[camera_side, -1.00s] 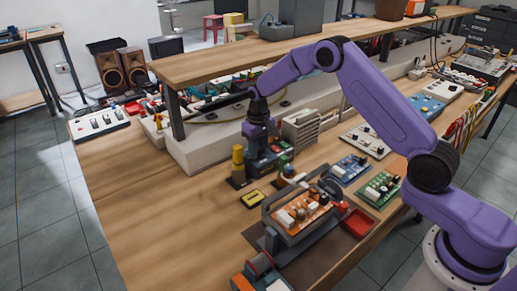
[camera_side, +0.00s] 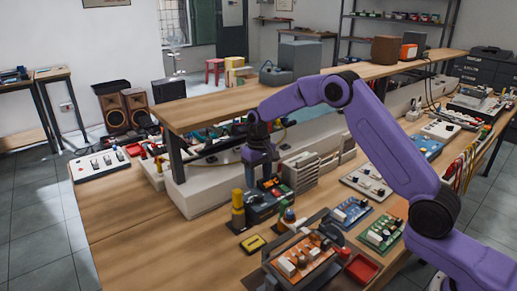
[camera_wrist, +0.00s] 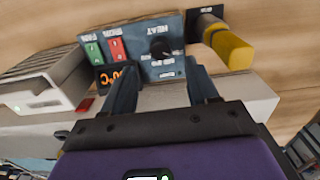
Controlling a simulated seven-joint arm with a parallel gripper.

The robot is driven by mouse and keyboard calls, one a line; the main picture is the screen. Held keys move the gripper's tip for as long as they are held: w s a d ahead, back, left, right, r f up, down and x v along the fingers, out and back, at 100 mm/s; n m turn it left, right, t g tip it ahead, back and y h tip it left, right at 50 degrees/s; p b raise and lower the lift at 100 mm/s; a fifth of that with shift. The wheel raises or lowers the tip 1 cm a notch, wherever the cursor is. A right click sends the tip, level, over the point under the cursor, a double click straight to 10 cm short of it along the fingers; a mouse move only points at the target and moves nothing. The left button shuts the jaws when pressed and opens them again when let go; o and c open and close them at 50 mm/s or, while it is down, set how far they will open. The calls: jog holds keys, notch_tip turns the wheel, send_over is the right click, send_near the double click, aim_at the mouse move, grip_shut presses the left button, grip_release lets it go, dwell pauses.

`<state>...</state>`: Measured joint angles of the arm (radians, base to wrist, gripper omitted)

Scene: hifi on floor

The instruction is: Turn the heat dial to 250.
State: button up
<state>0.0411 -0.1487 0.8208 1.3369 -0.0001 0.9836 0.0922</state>
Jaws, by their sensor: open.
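The heat dial (camera_wrist: 160,48) is a small black round knob on a blue-grey panel marked HEAT in the wrist view. The panel belongs to a dark station (camera_side: 268,202) on the bench in the side view. A lit orange display (camera_wrist: 111,77) sits on the panel, too blurred to read surely. The dial's setting is also not legible. My gripper (camera_wrist: 162,90) is open, its two fingers apart and pointing toward the panel, with the dial beyond and between them. In the side view my gripper (camera_side: 262,172) is just above the station; its fingertips are hard to make out.
A green switch (camera_wrist: 93,52) and a red switch (camera_wrist: 116,49) sit beside the dial. A yellow-handled tool (camera_side: 238,208) stands next to the station. A ribbed grey-white box (camera_side: 299,172) is behind it. Circuit boards lie to the right; bare bench is at left.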

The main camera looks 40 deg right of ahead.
aim_at(258, 196)
notch_tip(258, 196, up, 11)
dwell(0.3)
jog(key=s+a+r+n, duration=0.1)
jog(key=s+a+n, duration=0.25)
jog(key=s, duration=0.55)
jog(key=s+a+r+n, duration=0.2)
jog(key=s+a, duration=0.3)
jog(key=s, duration=0.5)
jog(key=s+d+f+n, duration=0.2)
jog(key=s+d+n, duration=0.1)
jog(key=s, duration=0.9)
jog(key=s+d+f+n, duration=0.2)
jog(key=s+d+n, duration=0.2)
jog(key=s, duration=0.8)
jog(key=shift+s+d+f, duration=0.15)
jog(key=shift+s+d, duration=0.2)
jog(key=shift+s, duration=0.05)
